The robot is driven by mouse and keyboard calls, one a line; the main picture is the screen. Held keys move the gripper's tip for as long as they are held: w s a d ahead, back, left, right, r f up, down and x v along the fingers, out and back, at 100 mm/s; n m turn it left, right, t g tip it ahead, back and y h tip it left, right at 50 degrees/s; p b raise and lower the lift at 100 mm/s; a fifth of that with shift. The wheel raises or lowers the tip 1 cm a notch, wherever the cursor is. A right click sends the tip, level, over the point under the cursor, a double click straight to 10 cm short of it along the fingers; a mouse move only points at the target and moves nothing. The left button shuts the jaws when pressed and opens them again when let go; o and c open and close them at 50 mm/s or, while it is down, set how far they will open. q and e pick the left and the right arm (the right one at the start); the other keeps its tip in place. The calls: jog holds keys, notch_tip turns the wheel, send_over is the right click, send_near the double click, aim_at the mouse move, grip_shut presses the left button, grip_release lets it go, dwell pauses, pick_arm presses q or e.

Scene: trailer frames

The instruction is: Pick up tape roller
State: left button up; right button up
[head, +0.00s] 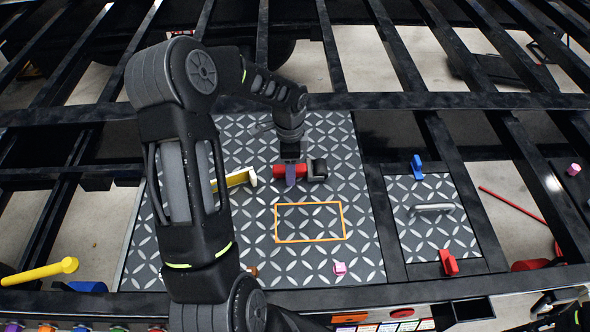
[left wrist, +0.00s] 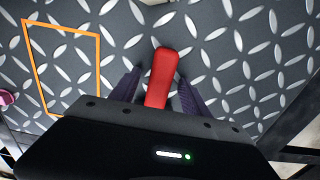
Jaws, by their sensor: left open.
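The tape roller (head: 303,171) lies on the diamond-plate panel in the head view, with a red handle and a dark head at its right end. My left gripper (head: 291,174) is over the red handle and hides part of it. In the left wrist view the red handle (left wrist: 162,75) stands between the two purple fingers of my left gripper (left wrist: 157,86). The fingers are apart, with a gap on each side of the handle. Part of my right arm's end (head: 556,305) shows at the lower right corner, away from the roller.
An orange rectangle outline (head: 309,241) is marked on the plate (head: 340,130), and its inside is clear. A yellow tool (head: 238,179) lies to the left, a pink cube (head: 340,268) near the front. A smaller plate (head: 440,234) with blue and red clamps is at right. Open frame gaps surround the panels.

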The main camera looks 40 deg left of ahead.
pick_arm(q)
jog(key=shift+c, duration=0.4)
grip_shut()
